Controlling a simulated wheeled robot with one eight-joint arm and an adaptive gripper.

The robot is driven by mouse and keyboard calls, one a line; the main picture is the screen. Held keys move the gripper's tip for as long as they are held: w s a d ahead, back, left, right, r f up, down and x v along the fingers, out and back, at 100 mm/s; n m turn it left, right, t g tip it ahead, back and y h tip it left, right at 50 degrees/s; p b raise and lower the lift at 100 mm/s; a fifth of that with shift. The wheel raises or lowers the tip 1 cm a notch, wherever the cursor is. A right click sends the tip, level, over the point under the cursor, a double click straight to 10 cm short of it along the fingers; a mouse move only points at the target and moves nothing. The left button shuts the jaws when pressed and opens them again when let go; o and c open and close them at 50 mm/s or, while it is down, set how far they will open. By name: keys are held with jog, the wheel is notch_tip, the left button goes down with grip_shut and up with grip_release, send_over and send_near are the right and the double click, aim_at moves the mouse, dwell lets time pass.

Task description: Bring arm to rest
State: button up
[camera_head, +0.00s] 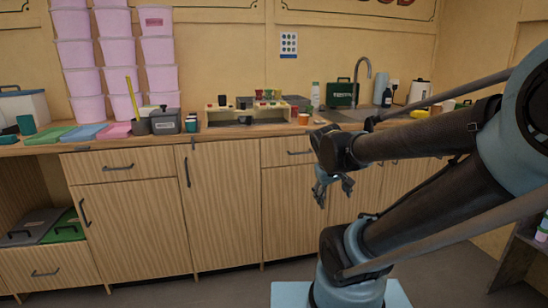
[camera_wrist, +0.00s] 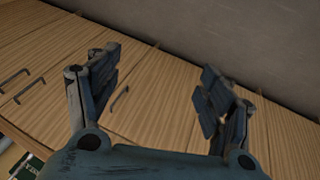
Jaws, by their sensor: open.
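My gripper (camera_head: 333,187) hangs in front of the wooden cabinet doors (camera_head: 232,205), below the counter's edge, in the head view. Its fingers point downward. In the wrist view my gripper (camera_wrist: 160,95) shows two fingers spread well apart, with nothing between them. Behind the fingers are cabinet doors with dark handles and the grey floor (camera_wrist: 225,35). My arm reaches in from the right of the head view, bent, and hides part of the counter and the cabinets on the right.
The counter (camera_head: 262,131) carries stacked pink tubs (camera_head: 120,80), coloured cloths (camera_head: 85,132), a grey lidded box (camera_head: 166,121), a small shelf unit (camera_head: 222,116), an orange cup (camera_head: 303,119), a green case (camera_head: 341,95) and a tap (camera_head: 362,72). A dark shelf (camera_head: 525,245) stands at the far right. The floor before the cabinets looks clear.

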jog(key=s+a+f+m+g+y, duration=0.1)
jog(key=s+f+m+g+y, duration=0.1)
jog(key=s, duration=0.8)
notch_tip(320, 180, down, 2)
jog(key=shift+s+f+m+y, duration=0.25)
jog(key=shift+s+m+y, duration=0.05)
jog(key=shift+m, duration=0.2)
